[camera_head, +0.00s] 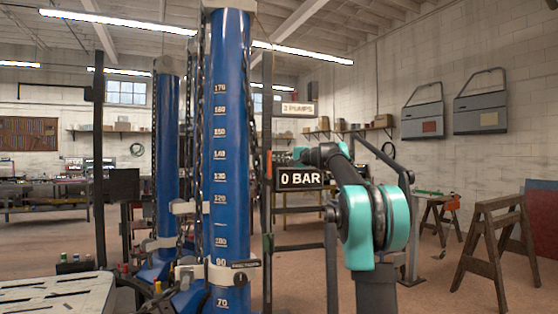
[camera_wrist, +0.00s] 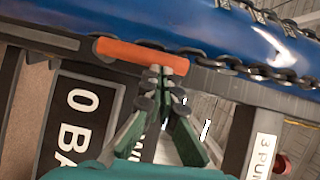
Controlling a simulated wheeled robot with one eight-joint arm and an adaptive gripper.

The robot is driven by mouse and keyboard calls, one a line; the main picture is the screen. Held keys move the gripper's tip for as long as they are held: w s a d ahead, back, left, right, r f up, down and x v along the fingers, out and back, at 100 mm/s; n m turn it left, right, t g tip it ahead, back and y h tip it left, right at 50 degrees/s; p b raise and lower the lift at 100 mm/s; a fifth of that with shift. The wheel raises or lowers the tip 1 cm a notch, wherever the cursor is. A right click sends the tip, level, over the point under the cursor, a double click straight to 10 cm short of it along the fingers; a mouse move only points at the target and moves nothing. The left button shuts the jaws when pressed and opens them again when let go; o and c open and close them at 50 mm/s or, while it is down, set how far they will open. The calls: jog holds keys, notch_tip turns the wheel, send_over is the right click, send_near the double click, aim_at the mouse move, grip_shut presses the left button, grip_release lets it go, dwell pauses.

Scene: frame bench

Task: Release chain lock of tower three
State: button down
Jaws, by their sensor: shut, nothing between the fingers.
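A blue tower (camera_head: 228,130) with a white scale stands upright in the middle of the head view. Its blue side also fills the top of the wrist view (camera_wrist: 150,15). A dark chain (camera_wrist: 262,72) runs along it. An orange bar (camera_wrist: 118,48), perhaps the lock's lever, lies beside the chain. My gripper (camera_wrist: 160,72) is shut and empty, its green fingertips at the bar's lower edge in the picture; I cannot tell if they touch. In the head view, my gripper (camera_head: 284,158) is small and partly hidden, just right of the tower. I see no tower number.
A "0 BAR" sign (camera_head: 301,178) hangs close below my gripper; it also shows in the wrist view (camera_wrist: 76,118). A second blue tower (camera_head: 165,150) stands behind left. A wooden sawhorse (camera_head: 490,240) stands at right. The floor between has free room.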

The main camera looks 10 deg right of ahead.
aim_at(268, 156)
jog(key=shift+a+r+n, duration=0.1)
jog(key=shift+a+n, duration=0.2)
jog(key=shift+s+a+r+n+g+h, duration=0.1)
jog(key=shift+a+n+g+h, duration=0.15)
jog(key=shift+a+n+h, duration=0.15)
jog(key=shift+s+a+r+n+g+h, duration=0.1)
jog(key=shift+a+n+g+h, duration=0.2)
jog(key=shift+a+n, duration=0.15)
jog(key=shift+a+n+g+h, duration=0.25)
jog(key=shift+a+n+h, duration=0.55)
jog(key=shift+a, duration=0.25)
jog(key=a+n+h, duration=0.1)
jog(key=a+f+n+h, duration=0.1)
jog(key=a, duration=0.1)
jog(key=shift+s+f, duration=0.1)
jog(key=shift+s, duration=0.1)
jog(key=shift+a+f, duration=0.1)
jog(key=shift+a, duration=0.1)
